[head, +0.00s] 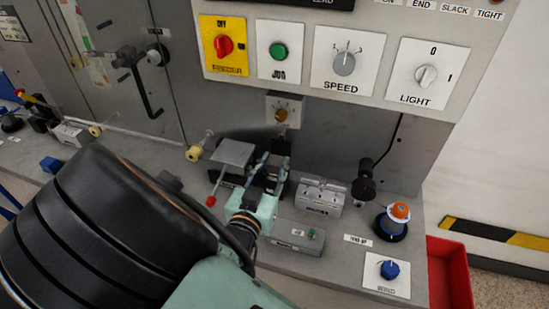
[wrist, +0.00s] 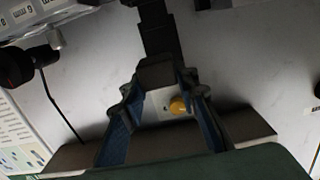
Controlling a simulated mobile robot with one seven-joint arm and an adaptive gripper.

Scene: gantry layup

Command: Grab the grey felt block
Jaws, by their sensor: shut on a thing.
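My gripper (head: 270,165) reaches over the bench below the control panel in the head view. In the wrist view its two blue-padded fingers (wrist: 157,85) close in around a dark grey block (wrist: 155,71), which I take to be the grey felt block. The block sits between the fingertips, and the gripper is shut on it. In the head view I cannot make the block out clearly among the dark parts around the fingers.
A grey plate (head: 233,153) with a red-tipped lever stands just left of the gripper. To the right are a grey box (head: 320,196), a black knobbed device (head: 364,182) and an orange-topped button (head: 400,212).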

